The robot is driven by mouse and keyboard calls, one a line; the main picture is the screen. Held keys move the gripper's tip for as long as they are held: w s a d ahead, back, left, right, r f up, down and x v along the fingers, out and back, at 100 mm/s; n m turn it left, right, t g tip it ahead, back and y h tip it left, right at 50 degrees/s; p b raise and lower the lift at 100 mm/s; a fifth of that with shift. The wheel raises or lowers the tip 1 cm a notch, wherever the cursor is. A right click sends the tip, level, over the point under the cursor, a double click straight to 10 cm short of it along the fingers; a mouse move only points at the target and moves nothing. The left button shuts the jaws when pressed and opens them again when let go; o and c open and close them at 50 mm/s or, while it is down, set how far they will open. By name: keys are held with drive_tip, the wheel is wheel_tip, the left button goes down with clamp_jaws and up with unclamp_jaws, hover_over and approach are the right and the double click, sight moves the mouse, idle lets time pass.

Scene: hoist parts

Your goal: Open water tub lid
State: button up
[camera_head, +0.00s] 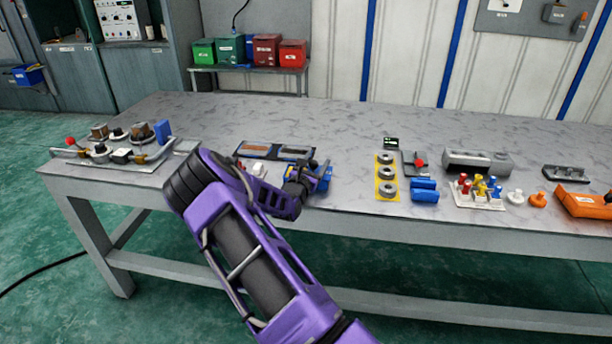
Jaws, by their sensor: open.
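A blue object (324,183) lies on the table near its front edge, mostly hidden behind my gripper. It may be the water tub, but I cannot make out its lid or whether it is open. My gripper (308,178) is at this blue object, with its jaws open. From this view I cannot tell whether they touch it. My purple arm reaches up from the bottom of the picture and covers part of the table front.
A dark tray (273,151) lies just behind my gripper. On the left is a board with several fittings (118,160). On the right are a yellow strip with grey rings (386,176), blue blocks (425,190) and an orange case (584,201). The table's back is clear.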

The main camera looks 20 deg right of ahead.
drive_tip(key=p+v, duration=0.1)
drive_tip(key=v, duration=1.5)
drive_tip(key=shift+a, duration=0.2)
drive_tip(key=shift+s+r, duration=0.1)
drive_tip(key=shift+r, duration=0.05)
